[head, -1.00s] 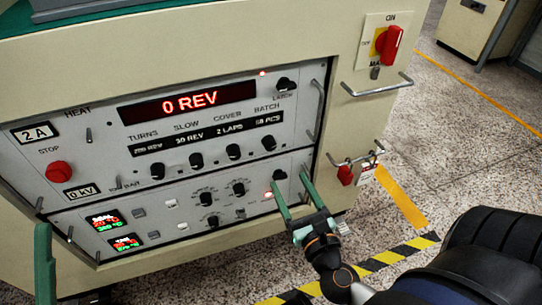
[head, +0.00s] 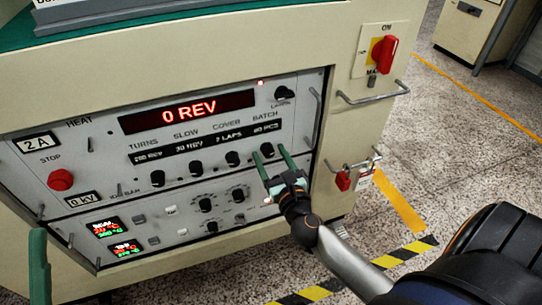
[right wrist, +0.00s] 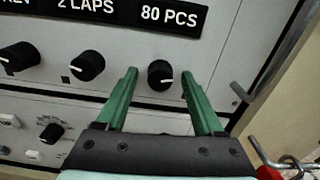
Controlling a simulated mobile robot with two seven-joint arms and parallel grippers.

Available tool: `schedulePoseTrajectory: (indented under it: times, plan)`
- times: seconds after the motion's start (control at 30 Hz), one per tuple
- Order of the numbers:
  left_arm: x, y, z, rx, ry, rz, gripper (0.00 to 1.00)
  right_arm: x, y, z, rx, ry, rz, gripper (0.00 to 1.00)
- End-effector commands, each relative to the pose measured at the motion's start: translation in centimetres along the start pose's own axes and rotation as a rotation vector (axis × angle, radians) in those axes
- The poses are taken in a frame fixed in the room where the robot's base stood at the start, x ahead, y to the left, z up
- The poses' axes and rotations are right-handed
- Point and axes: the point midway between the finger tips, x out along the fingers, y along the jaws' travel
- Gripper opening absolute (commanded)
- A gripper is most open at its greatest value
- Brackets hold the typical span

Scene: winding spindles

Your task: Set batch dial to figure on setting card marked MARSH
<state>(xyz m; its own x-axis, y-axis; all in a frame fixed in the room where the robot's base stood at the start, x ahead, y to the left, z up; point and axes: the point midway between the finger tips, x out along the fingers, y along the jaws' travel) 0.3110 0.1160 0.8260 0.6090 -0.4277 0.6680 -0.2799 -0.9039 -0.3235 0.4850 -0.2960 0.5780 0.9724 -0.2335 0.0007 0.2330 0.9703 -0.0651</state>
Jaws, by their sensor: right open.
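The batch dial is a black knob (right wrist: 160,80) with a white pointer line, under the BATCH label on the grey panel. Its window (right wrist: 168,16) reads 80 PCS in the right wrist view. In the head view the window (head: 267,128) is too small to read surely. My right gripper (head: 269,152) is open, with its green fingers on either side of the batch knob. In the right wrist view a gap shows between the knob and each finger. One green finger of my left gripper (head: 38,265) shows at the left edge. No card marked MARSH can be read.
The slow (head: 195,168) and cover (head: 232,159) knobs sit in a row left of the batch knob. The red display (head: 188,110) reads 0 REV. A metal handle (head: 375,92), a red switch (head: 384,50) and a hanging red lock (head: 343,180) are to the right.

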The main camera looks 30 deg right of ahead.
Motion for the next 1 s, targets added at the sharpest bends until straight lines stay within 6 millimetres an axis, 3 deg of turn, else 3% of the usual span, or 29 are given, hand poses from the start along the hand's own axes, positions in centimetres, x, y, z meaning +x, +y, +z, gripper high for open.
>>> schedulePoseTrajectory:
  times: [0.23,0.8,1.0]
  plan:
    - [0.0,0.0,0.02,0.0,-0.001,0.0,0.5,0.01,0.0,-0.03,0.0,0.001,0.0,0.67]
    - [0.0,0.03,0.03,-0.001,-0.001,0.0,0.5,-0.02,0.0,-0.03,0.0,0.001,0.0,0.03]
    - [0.0,0.04,0.03,-0.001,-0.001,0.0,0.5,-0.02,0.0,-0.04,0.0,0.001,0.0,0.0]
